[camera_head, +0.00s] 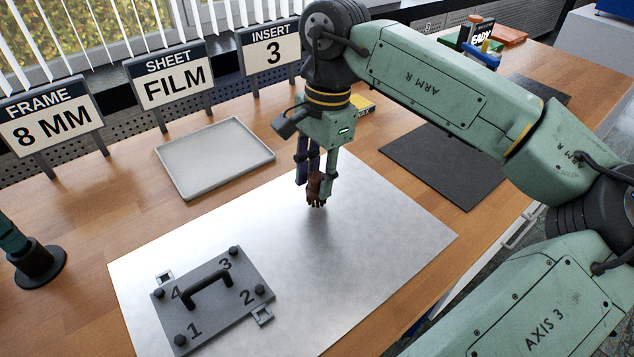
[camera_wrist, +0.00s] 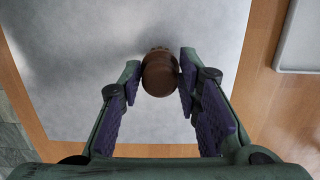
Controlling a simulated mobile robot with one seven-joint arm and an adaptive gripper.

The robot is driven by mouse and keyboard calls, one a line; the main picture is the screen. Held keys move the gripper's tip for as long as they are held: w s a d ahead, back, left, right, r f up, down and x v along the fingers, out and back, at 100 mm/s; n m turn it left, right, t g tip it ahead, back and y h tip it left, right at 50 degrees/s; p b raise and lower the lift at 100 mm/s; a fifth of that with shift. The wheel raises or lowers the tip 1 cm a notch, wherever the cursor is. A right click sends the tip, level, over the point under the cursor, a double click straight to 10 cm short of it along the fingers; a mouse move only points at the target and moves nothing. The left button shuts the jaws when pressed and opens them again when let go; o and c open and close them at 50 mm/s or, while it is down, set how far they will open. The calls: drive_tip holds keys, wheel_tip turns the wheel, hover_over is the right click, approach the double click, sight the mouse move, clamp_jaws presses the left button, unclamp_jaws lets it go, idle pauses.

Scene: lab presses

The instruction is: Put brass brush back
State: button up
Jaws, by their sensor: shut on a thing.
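The brass brush (camera_head: 314,187) has a brown round handle and short bristles at its lower end. My gripper (camera_head: 316,180) is shut on its handle and holds it upright, bristles down, over the metal sheet (camera_head: 370,235). I cannot tell whether the bristles touch the sheet. In the wrist view the brown top of the brush (camera_wrist: 160,75) sits between the two finger pads of my gripper (camera_wrist: 158,78). The pads hide its sides.
A dark plate (camera_head: 215,295) with a black handle and numbered corners lies on the sheet's front left. An empty grey tray (camera_head: 214,157) lies behind the sheet. A black mat (camera_head: 440,160) lies to the right. Signs (camera_head: 168,75) line the back. A black stand (camera_head: 38,264) is at left.

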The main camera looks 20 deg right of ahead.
drive_tip(key=shift+f, duration=0.5)
drive_tip(key=shift+f, duration=0.2)
drive_tip(key=o, duration=1)
drive_tip(key=r, duration=0.4)
drive_tip(key=d+r+b, duration=0.1)
drive_tip(key=r, duration=0.7)
drive_tip(key=shift+w+d+r+b, duration=0.2)
drive_tip(key=shift+w+b, duration=0.05)
drive_tip(key=shift+b, duration=0.15)
